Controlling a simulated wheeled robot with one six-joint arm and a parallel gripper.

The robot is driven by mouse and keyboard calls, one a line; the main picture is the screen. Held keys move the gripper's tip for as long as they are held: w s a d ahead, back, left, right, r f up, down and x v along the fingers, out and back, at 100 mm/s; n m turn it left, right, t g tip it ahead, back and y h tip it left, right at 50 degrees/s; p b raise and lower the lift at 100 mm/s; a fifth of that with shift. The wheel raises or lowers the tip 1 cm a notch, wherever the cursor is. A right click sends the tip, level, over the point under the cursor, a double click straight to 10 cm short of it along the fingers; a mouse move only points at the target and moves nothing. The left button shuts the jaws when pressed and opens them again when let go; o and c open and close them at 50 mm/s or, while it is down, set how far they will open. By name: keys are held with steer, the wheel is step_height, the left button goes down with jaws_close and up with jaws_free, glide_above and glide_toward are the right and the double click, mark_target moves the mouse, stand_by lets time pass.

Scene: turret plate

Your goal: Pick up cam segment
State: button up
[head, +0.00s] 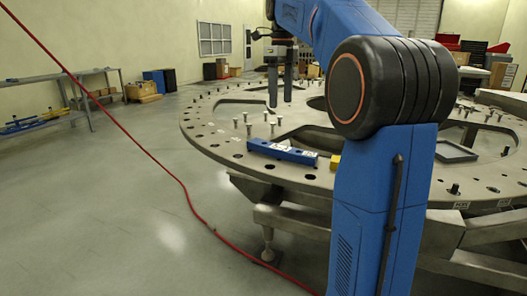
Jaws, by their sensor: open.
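A blue bar-like piece with white labels, which looks like the cam segment (283,151), lies flat near the front edge of the large round turret plate (215,135). My gripper (280,102) hangs fingers down above the plate. Its two dark fingers are apart with nothing between them. In the picture it is above the blue piece and apart from it; the exact distance cannot be told from this view. The right end of the piece is close to my arm link.
Several upright bolts (248,130) stand on the plate behind the blue piece. A yellow block (335,162) is just right of it, partly hidden by my arm. A dark tray (455,151) lies on the right. A red cable (180,180) crosses the view at left.

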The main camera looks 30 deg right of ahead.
glide_above(281, 147)
steer(key=f, duration=1)
steer(key=shift+a+f, duration=0.35)
steer(key=shift+s+d+f, duration=0.1)
steer(key=shift+f, duration=1.5)
steer(key=shift+s+d+f, duration=0.1)
steer(key=shift+f, duration=1.5)
steer(key=shift+w, duration=0.1)
steer(key=c, duration=1.4)
